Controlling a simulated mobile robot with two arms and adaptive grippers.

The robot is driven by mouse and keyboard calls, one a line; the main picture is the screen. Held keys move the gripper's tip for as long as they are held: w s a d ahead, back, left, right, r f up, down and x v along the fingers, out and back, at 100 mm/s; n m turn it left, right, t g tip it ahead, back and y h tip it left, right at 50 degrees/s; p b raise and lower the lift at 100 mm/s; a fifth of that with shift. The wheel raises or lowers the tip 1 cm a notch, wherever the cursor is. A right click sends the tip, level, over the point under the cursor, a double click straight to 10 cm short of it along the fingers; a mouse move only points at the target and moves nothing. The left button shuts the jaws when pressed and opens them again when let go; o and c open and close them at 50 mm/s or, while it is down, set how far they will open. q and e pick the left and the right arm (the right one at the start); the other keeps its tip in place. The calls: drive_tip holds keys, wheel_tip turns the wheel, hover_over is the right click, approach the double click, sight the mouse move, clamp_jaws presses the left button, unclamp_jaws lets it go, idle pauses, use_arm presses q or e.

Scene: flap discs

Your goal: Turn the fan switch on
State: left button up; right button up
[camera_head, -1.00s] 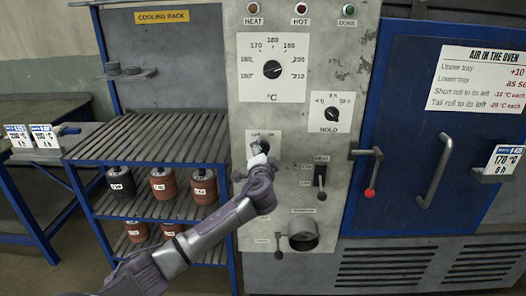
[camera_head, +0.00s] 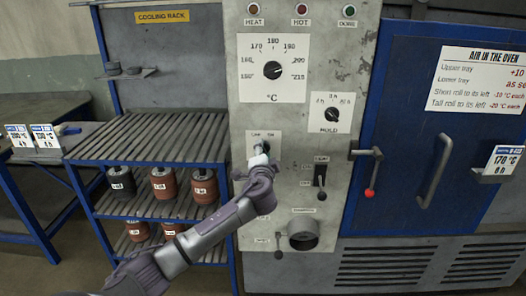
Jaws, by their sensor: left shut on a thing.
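The fan switch (camera_head: 264,146) is a small dark knob on a pale plate, low on the left of the grey control panel. Its lettering is too small to read surely. My left gripper (camera_head: 260,157) is at the plate, shut on this knob, and hides most of it. The knob's exact setting cannot be told. My right gripper is not in view.
To the right are a black lever switch (camera_head: 320,181) and the blue oven door with a red-tipped handle (camera_head: 369,191). A temperature dial (camera_head: 272,69) is above. A cooling rack (camera_head: 150,150) with several rolls stands left.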

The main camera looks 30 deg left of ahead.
use_arm(q)
drive_tip(key=shift+m+p, duration=3.15)
drive_tip(key=shift+m, duration=2.25)
drive_tip(key=shift+f, duration=0.1)
drive_tip(key=o, duration=1.1)
drive_tip(key=shift+o, duration=0.2)
drive_tip(key=shift+d, duration=0.1)
drive_tip(key=v, duration=1.2)
